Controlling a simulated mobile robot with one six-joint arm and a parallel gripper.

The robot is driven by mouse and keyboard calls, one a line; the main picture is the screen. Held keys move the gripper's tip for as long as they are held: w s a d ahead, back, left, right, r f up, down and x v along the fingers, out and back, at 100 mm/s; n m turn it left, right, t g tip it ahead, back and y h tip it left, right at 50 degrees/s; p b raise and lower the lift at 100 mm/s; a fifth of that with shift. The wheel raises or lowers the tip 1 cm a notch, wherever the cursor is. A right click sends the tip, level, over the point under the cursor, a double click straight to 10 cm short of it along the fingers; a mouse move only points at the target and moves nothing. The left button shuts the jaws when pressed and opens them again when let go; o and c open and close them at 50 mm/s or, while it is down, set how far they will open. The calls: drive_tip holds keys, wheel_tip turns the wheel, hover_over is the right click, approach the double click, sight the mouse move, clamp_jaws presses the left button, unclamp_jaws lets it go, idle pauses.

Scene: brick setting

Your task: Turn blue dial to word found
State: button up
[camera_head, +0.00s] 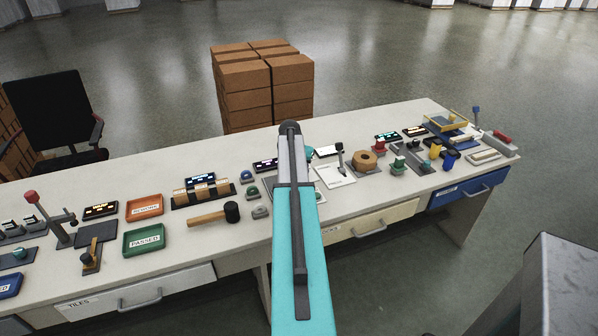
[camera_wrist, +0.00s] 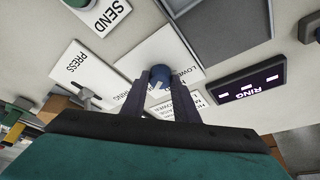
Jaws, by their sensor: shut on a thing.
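The blue dial (camera_wrist: 160,72) sits on a white plate in the wrist view, with a white pointer mark on its near side. Printed words surround it. "LOWER" or a similar word is partly readable at right, and the words at lower left and below are partly hidden by my fingers. My gripper (camera_wrist: 161,84) has a dark finger on each side of the dial and is shut on it. In the head view my arm covers the dial and my gripper's fingers. I cannot tell exactly which word the pointer faces.
A black display reading RING (camera_wrist: 248,84) stands right of the dial plate. A PRESS card (camera_wrist: 82,72) and a SEND card (camera_wrist: 108,14) lie to its left. The long table (camera_head: 285,225) also holds a mallet (camera_head: 210,217), trays and several other devices. Stacked bricks (camera_head: 265,85) stand behind.

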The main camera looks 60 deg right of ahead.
drive_tip(key=shift+w+a, duration=0.15)
drive_tip(key=o, duration=1.1)
drive_tip(key=shift+f, duration=0.1)
drive_tip(key=shift+c, duration=0.2)
drive_tip(key=shift+r, duration=0.2)
drive_tip(key=b+v, duration=0.2)
drive_tip(key=v, duration=1.1)
drive_tip(key=shift+r, duration=0.3)
drive_tip(key=shift+r, duration=0.1)
